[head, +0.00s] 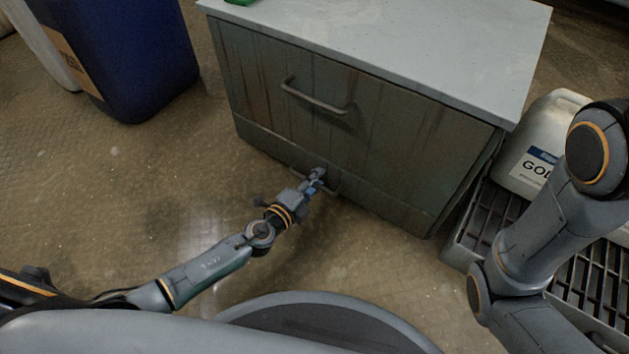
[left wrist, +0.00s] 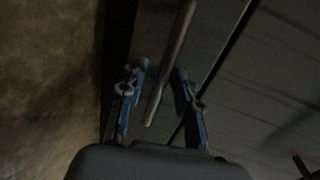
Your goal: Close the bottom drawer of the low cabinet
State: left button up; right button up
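The low cabinet (head: 400,135) has a pale top and a worn grey-green front. Its upper drawer carries a bar handle (head: 316,97). The bottom drawer (head: 375,205) is the lower panel; its front looks about level with the upper one, and I cannot tell whether a small gap remains. My left gripper (head: 316,178) is at the bottom drawer's handle (head: 331,187), partly hiding it. In the left wrist view the left gripper's fingers (left wrist: 158,92) are apart, with the handle bar (left wrist: 172,60) between them; contact is unclear. My right gripper is out of view.
A blue container (head: 140,60) stands on the floor left of the cabinet. A white jug (head: 540,135) stands on a dark grated pallet (head: 470,225) at the right, close to the cabinet's side. The floor (head: 190,165) before the cabinet is clear.

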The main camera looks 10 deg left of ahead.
pick_arm(q)
jog(key=v, duration=1.2)
dwell(0.4)
